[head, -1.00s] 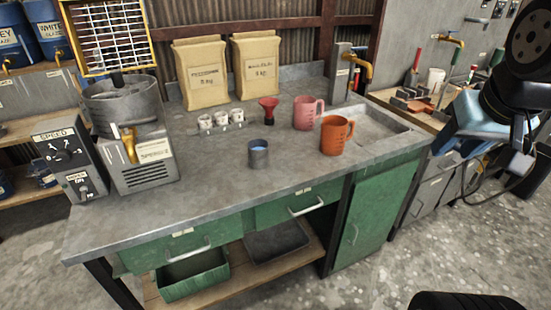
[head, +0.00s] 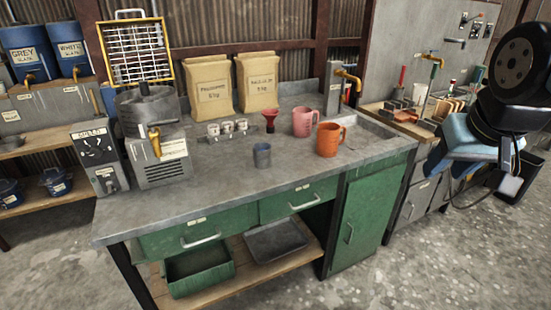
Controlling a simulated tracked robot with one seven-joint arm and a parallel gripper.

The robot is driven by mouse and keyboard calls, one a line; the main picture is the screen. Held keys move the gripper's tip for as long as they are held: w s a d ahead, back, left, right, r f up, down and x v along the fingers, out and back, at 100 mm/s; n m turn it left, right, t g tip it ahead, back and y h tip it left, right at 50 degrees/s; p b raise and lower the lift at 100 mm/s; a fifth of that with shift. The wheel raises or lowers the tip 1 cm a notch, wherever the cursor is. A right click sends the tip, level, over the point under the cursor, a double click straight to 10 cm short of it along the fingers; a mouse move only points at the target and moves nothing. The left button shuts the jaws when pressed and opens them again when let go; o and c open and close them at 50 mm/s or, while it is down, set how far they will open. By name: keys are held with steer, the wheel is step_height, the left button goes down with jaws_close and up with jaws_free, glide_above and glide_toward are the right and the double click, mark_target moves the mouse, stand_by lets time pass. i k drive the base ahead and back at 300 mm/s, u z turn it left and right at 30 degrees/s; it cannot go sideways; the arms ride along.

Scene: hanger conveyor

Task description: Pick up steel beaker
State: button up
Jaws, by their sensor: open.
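My gripper (head: 447,160) hangs at the right edge of the head view, beyond the bench's right end. It is open, partly hidden by my wrist, and well apart from the beaker.
An orange jug (head: 329,140) and a pink jug (head: 304,121) stand right of the beaker, with a red funnel (head: 270,117) behind. A rack of small white cups (head: 227,128) and a mixer machine (head: 158,150) stand left. The bench front is clear.

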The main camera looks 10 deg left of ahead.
mark_target(263, 156)
steer(key=u, duration=0.15)
steer(key=i, duration=0.95)
steer(key=z, duration=0.1)
